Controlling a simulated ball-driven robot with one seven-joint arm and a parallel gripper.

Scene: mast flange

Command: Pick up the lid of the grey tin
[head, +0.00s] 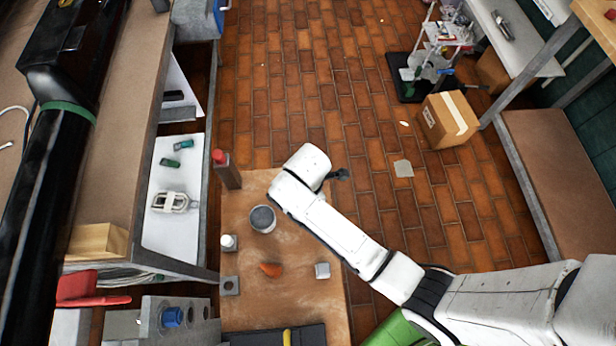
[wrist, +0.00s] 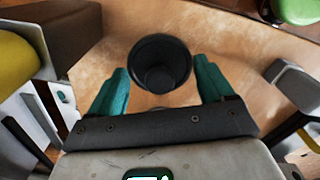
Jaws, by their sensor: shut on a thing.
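The grey tin (head: 263,219) stands upright on the wooden table, left of my arm in the head view. Its top shows as a darker grey round inside a paler rim; I cannot tell from here whether it is open. In the wrist view my gripper (wrist: 162,80) has its teal fingers on both sides of a dark round piece, which I take for the lid (wrist: 160,50). It shows a ring with a smaller round in its middle.
On the table (head: 305,315) are a white bottle (head: 228,242), a holed grey block (head: 229,286), an orange piece (head: 270,269) and a pale cube (head: 322,270). A red-topped post (head: 226,172) stands at the back left. A cardboard box (head: 449,119) is on the floor.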

